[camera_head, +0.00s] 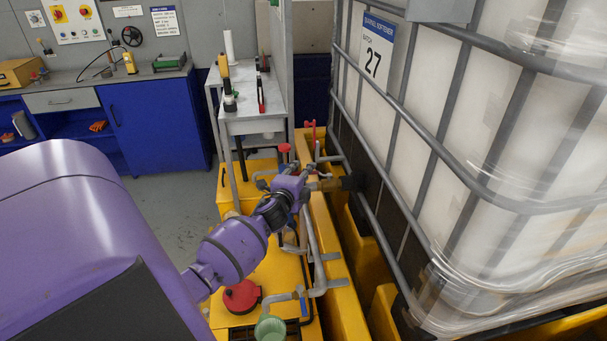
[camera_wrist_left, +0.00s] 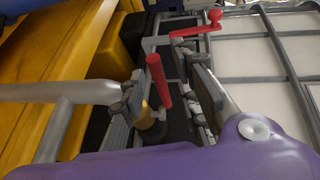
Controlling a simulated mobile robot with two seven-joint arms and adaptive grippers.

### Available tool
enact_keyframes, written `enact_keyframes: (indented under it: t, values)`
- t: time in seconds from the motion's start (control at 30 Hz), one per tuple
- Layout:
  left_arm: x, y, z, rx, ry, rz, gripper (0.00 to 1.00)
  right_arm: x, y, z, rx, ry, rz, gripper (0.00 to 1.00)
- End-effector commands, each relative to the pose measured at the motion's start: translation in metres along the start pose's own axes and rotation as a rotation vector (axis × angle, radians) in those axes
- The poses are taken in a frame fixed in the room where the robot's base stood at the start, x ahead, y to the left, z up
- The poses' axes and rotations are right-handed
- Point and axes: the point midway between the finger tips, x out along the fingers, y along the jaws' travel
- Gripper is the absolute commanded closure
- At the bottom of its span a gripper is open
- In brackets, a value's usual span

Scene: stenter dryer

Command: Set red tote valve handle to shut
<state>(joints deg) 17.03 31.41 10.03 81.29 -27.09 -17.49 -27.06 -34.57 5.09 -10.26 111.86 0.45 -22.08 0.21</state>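A straight red handle (camera_wrist_left: 157,80) stands over a brass-coloured fitting (camera_wrist_left: 152,115) in the left wrist view; I take it for the tote valve handle. It lies between the two fingers of my left gripper (camera_wrist_left: 172,94), with a visible gap on the right finger's side. The left finger is closer to it; I cannot tell if they touch. In the head view my left gripper (camera_head: 316,178) is at the pipework beside the tote's brass and black outlet (camera_head: 329,184). The handle cannot be made out clearly there. My right gripper is not in view.
The caged white tote (camera_head: 480,120) labelled 27 fills the right. A red ball-ended lever (camera_wrist_left: 195,32) is beyond the fingers. Grey pipes (camera_head: 312,255) and a red cap (camera_head: 242,296) are on the yellow unit (camera_head: 272,275). A narrow bench (camera_head: 255,105) stands behind.

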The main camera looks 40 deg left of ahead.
Motion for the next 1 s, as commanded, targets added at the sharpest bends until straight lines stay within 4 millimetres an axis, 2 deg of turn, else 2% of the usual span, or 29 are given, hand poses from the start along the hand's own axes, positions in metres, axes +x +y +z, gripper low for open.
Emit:
enact_keyframes:
  t: [0.3, 0.53, 1.0]
  values:
    - [0.004, 0.000, 0.000, 0.000, 0.000, 0.000, 0.71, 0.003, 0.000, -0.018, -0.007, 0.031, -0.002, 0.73]
    - [0.004, 0.000, 0.000, 0.000, 0.000, 0.000, 1.00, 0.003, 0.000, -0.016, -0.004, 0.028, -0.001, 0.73]
    - [0.006, 0.000, 0.003, 0.006, 0.006, 0.001, 1.00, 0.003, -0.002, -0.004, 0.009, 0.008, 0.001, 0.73]
